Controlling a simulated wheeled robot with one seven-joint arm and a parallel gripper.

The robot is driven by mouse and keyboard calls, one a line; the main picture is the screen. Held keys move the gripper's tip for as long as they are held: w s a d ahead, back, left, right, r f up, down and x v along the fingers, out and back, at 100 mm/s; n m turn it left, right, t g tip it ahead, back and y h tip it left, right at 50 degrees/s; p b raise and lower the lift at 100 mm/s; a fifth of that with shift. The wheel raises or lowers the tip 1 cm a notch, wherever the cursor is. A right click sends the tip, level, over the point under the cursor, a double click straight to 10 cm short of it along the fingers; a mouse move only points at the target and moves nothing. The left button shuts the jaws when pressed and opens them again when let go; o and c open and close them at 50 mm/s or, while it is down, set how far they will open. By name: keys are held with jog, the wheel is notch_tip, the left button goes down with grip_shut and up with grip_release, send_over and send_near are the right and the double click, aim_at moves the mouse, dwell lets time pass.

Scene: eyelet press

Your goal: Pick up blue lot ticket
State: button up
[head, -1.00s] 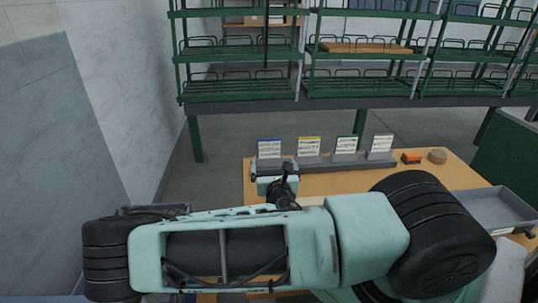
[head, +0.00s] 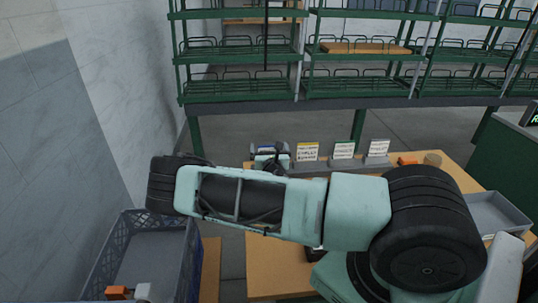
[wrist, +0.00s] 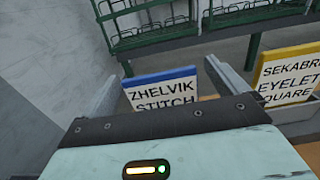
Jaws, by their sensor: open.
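The blue lot ticket (wrist: 162,93) is a white card with a blue top edge, printed "ZHELVIK STITCH". It stands upright in the wrist view, between the two fingers of my gripper (wrist: 164,72). The fingers are apart, one on each side of the card, and I cannot tell whether either touches it. The lower part of the card is hidden behind the gripper body. In the head view my gripper (head: 269,153) is at the left end of the ticket row and mostly covers the blue ticket.
A yellow-edged ticket (wrist: 288,76) stands close to the right. Green-edged (head: 343,149) and white (head: 378,148) tickets follow along the row. An orange object (head: 407,160) and a round tan one (head: 432,159) lie beyond. A grey crate (head: 104,258) is at lower left; green shelving (head: 240,95) stands behind.

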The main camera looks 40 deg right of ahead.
jog(key=shift+x, duration=1)
jog(key=c, duration=1)
jog(key=shift+c, duration=0.3)
jog(key=shift+r, duration=0.15)
